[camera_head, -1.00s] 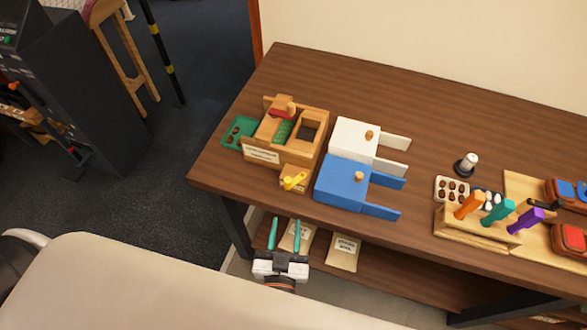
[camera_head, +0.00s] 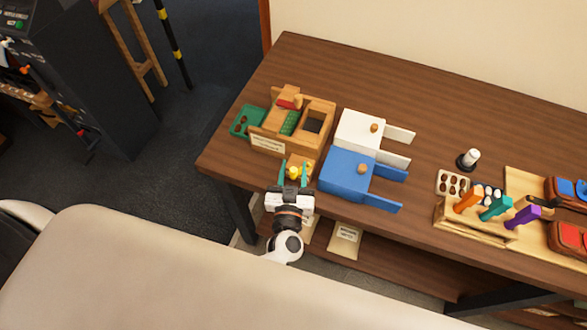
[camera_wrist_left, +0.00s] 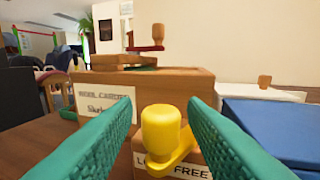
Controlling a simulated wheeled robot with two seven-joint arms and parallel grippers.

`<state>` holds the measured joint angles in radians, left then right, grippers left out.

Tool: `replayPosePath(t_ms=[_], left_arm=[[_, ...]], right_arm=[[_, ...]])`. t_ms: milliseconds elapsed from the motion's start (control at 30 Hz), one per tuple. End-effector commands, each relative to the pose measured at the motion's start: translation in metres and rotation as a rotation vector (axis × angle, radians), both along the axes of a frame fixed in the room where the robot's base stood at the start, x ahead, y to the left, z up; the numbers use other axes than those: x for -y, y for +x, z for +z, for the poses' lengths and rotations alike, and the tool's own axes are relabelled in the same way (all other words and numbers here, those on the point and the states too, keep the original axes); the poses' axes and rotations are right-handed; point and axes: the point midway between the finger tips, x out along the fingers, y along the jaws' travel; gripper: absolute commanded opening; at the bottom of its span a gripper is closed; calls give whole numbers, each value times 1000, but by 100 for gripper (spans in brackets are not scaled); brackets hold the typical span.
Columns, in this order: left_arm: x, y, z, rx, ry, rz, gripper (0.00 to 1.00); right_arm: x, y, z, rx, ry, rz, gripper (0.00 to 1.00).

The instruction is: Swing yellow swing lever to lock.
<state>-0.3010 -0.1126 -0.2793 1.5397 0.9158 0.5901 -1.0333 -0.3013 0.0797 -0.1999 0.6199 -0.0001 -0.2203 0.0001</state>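The yellow swing lever (camera_head: 293,171) sits on a small wooden block at the front of a wooden box (camera_head: 268,142) on the table. In the left wrist view the lever (camera_wrist_left: 161,130) shows an upright rounded knob with an arm reaching to the right over a label partly reading "FREE". My left gripper (camera_head: 295,169) is open, its two teal fingers on either side of the knob. In the left wrist view the open fingers (camera_wrist_left: 163,125) show gaps to the knob on both sides. My right gripper is not in view.
A blue box (camera_head: 345,178) and a white box (camera_head: 358,133) stand just right of the wooden box. A green tray (camera_head: 246,121) lies to its left. A tool rack (camera_head: 470,222) stands farther right. The table's front edge runs just under my left gripper.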

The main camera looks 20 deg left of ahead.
Motion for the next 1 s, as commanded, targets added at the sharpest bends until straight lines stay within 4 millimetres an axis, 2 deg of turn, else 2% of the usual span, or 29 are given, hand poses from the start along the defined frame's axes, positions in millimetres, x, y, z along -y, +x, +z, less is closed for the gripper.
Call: replayPosePath(t_ms=[200,433,767,1000], left_arm=[[0,0,0,0,0,0,37],[0,0,0,0,0,0,0],[-3,1,0,-1,3,-43,0],[-8,5,0,-2,7,-189,0]], right_arm=[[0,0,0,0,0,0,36],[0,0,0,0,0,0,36],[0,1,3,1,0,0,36],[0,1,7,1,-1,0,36]])
